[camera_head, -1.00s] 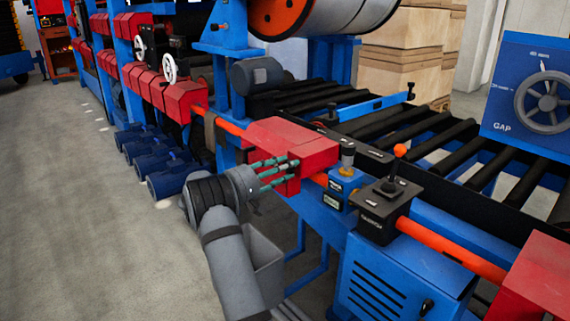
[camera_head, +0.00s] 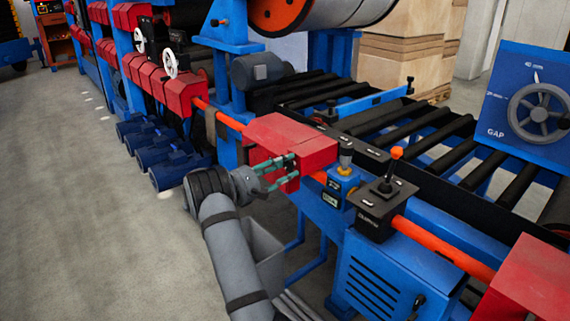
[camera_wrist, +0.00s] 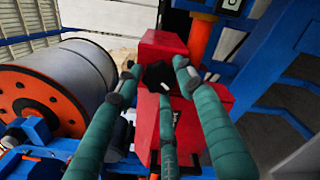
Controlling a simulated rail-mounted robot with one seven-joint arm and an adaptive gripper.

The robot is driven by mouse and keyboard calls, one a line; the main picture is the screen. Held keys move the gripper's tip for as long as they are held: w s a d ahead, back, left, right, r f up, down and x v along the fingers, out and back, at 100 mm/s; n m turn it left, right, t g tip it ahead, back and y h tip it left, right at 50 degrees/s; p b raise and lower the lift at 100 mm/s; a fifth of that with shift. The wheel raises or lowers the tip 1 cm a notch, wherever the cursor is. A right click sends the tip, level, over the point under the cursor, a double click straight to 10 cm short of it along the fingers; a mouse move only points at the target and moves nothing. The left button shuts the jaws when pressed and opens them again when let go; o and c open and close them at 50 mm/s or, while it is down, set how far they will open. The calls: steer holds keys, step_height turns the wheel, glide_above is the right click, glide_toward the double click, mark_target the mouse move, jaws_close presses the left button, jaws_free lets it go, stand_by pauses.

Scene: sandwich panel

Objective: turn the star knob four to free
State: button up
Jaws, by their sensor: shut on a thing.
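A black star knob (camera_wrist: 156,74) sits on the face of a red box (camera_wrist: 146,118) in the wrist view. The red box (camera_head: 292,140) also shows in the head view, on the orange rail. My gripper (camera_wrist: 158,82) has three green fingers closed around the knob, with tips on its left, right and lower side. In the head view my gripper (camera_head: 284,170) is at the near face of the box, and its fingers mostly hide the knob. I cannot read a number marking the knob.
To the right along the rail stand a blue box with a knob (camera_head: 341,185) and a black joystick box (camera_head: 381,207). Several black rollers (camera_head: 417,130) lie behind. A grey bin (camera_head: 262,255) is beside my arm. The floor (camera_head: 90,240) at left is clear.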

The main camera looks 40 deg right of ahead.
steer(key=shift+a+f+n, duration=0.15)
steer(key=shift+f+n, duration=0.15)
steer(key=shift+n, duration=0.1)
steer(key=o, duration=1)
steer(key=shift+w, duration=0.1)
steer(key=shift+o, duration=0.7)
steer(key=shift+r, duration=0.1)
steer(key=a, duration=1.2)
steer(key=shift+d, duration=0.15)
steer(key=d, duration=1.2)
steer(key=shift+a, duration=0.1)
